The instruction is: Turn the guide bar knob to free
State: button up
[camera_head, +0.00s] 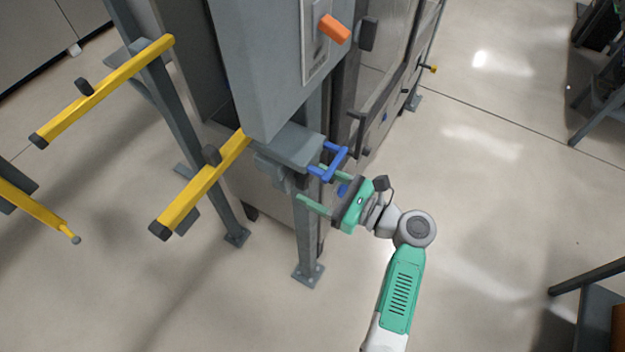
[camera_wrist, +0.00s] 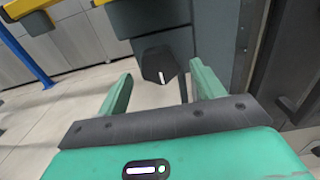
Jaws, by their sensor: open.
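In the wrist view a dark faceted knob (camera_wrist: 156,66) with a short white mark on its face sits on a grey housing. It appears between and ahead of my fingertips; I see no contact. In the head view I cannot pick this knob out; the grey bracket (camera_head: 290,146) and post are where my fingers point. My gripper (camera_head: 312,184), green with a dark palm plate, is open and empty, fingers on either side of the knob in the wrist view (camera_wrist: 160,72).
A blue handle (camera_head: 329,172) is close to my upper finger. Yellow bars (camera_head: 205,182) with black knobs stick out at left. An orange switch (camera_head: 334,29) is on the grey cabinet above. A grey post (camera_head: 307,240) stands below the bracket.

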jog(key=shift+x, duration=1)
jog(key=c, duration=1)
